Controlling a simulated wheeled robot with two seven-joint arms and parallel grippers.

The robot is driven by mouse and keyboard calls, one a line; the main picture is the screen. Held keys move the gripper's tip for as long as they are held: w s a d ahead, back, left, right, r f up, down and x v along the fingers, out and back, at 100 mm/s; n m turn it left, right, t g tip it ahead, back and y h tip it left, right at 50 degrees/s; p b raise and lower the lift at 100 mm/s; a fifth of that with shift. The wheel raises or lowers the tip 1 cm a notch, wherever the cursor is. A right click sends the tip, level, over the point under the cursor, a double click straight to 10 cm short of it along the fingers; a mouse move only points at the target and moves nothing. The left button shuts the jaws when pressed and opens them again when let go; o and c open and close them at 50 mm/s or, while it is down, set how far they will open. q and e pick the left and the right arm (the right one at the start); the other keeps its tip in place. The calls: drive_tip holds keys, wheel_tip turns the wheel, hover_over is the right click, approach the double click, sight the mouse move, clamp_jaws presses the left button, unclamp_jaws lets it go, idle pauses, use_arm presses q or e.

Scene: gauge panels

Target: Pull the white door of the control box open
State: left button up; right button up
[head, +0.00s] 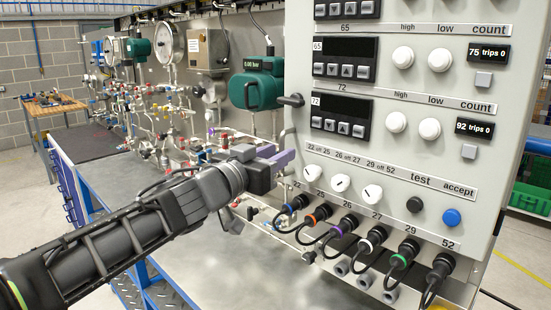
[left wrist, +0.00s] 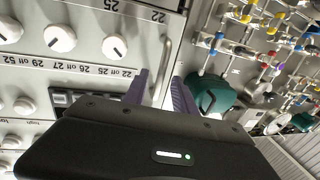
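The control box's white door (head: 390,150) fills the right of the head view and looks shut. It carries displays, knobs and dials. It also shows upside down in the wrist view (left wrist: 85,55). A thin pale bar handle (left wrist: 164,60) stands at the door's edge in the wrist view. My left gripper (head: 283,157) is at the door's left edge in the head view, beside the dial row. Its purple fingers are apart in the wrist view (left wrist: 161,84), with the handle showing between them. I cannot tell whether they touch it. My right gripper is out of view.
Cables with coloured rings (head: 345,228) hang below the box. A green gauge (head: 258,85) and crowded pipes and valves stand to the left. The metal bench top (head: 215,270) below my arm is mostly clear. A wooden table (head: 52,104) stands far left.

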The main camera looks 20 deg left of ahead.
use_arm(q)
drive_tip(key=shift+c, duration=0.4)
clamp_jaws()
idle(0.9)
